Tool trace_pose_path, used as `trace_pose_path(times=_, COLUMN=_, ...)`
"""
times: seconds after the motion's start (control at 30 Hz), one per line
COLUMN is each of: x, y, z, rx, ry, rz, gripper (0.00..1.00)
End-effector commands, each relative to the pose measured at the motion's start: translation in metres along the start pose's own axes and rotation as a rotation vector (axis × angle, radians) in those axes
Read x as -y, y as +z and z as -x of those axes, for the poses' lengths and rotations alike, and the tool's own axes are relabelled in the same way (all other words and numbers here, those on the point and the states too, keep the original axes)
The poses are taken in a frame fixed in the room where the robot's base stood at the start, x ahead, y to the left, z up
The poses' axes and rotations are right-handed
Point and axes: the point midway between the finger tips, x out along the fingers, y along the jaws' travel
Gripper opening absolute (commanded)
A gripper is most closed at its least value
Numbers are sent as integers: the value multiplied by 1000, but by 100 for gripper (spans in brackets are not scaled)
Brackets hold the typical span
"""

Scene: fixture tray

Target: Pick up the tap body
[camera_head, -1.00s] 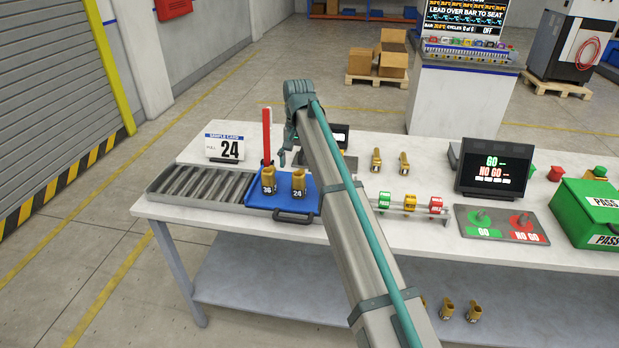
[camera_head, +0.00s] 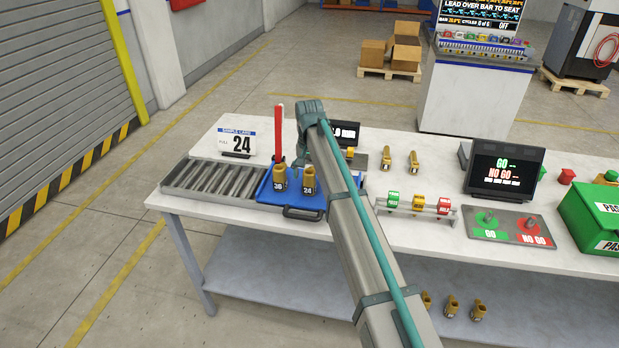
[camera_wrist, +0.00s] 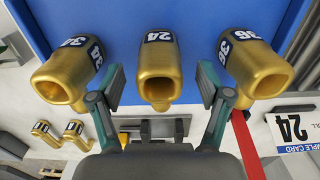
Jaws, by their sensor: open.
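Three brass tap bodies stand on a blue tray (camera_head: 270,192). In the wrist view, the middle tap body, labelled 24 (camera_wrist: 160,72), lies between the spread fingers of my gripper (camera_wrist: 161,80), with a gap to each finger. One labelled 36 (camera_wrist: 250,65) is to the right. In the head view, the 36 body (camera_head: 280,179) and the 24 body (camera_head: 308,183) show at the tray; the third is hidden behind my arm. My gripper is open and empty, just above and behind the 24 body.
A red upright post (camera_head: 279,130) stands close behind the tray. A sample card reading 24 (camera_head: 237,144) and a grey roller rack (camera_head: 208,178) are to the left. Two brass bodies (camera_head: 413,160) stand farther right, near a coloured block stand (camera_head: 418,203).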

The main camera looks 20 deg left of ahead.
Motion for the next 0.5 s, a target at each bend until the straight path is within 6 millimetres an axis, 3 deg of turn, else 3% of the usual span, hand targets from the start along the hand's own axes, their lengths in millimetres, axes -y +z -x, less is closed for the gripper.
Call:
trace_pose_path(times=0.2, x=-1, y=1, z=-22, rx=1, ry=0, rz=0, gripper=77)
trace_pose_path(times=0.4, x=0, y=0, z=-23, rx=0, ry=0, rz=0, gripper=77)
trace_pose_path(times=0.5, x=0, y=0, z=-23, rx=0, ry=0, rz=0, gripper=64)
